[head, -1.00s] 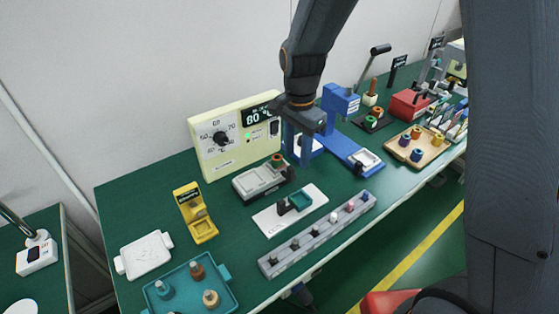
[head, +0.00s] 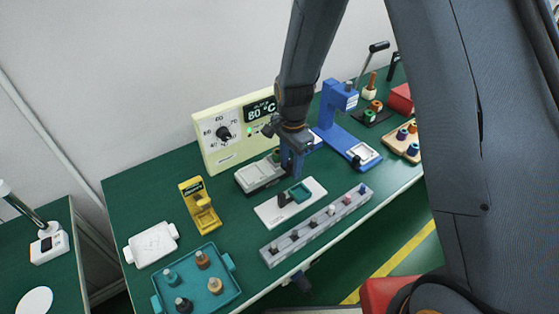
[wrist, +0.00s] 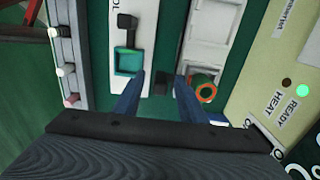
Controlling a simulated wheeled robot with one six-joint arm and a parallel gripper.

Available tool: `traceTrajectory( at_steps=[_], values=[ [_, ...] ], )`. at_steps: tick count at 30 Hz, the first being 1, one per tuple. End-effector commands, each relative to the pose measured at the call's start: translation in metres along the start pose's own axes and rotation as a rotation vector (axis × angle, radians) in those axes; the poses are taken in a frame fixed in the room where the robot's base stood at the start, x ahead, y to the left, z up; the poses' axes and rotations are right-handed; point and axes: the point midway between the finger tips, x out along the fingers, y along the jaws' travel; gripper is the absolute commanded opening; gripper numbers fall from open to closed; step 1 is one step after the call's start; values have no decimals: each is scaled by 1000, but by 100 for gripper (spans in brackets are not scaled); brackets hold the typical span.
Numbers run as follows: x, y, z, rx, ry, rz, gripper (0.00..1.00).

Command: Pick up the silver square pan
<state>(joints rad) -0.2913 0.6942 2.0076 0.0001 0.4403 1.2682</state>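A silver square pan-like piece (head: 362,153) lies on the foot of the blue press in the head view, right of my gripper. My gripper (head: 292,170) points down over the bench, at the right end of a grey station (head: 258,175). In the wrist view the two blue fingers of my gripper (wrist: 160,92) are apart. A small dark block (wrist: 161,84) shows between them; I cannot tell what it belongs to or whether it is touched. The grey station (wrist: 207,38) has a pale square top and a green-and-orange ring (wrist: 205,92) beside the right finger.
A white board (head: 268,211) with a teal square pan (head: 300,193) lies in front of my gripper. A grey rail of pegs (head: 317,226) runs along the front edge. The cream temperature box (head: 225,152) stands behind; the blue press (head: 338,108) rises at the right.

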Motion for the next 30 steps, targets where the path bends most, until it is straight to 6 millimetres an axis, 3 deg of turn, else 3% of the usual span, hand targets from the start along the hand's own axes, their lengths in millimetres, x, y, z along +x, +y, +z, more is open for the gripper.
traceTrajectory(
  at_steps=[7,14,24,30],
  values=[
    [1,0,0,0,0,-1,38],
    [1,0,0,0,0,-1,0],
    [-1,-1,0,0,1,-2,0],
    [-13,-2,-1,0,1,-4,0]
  ],
)
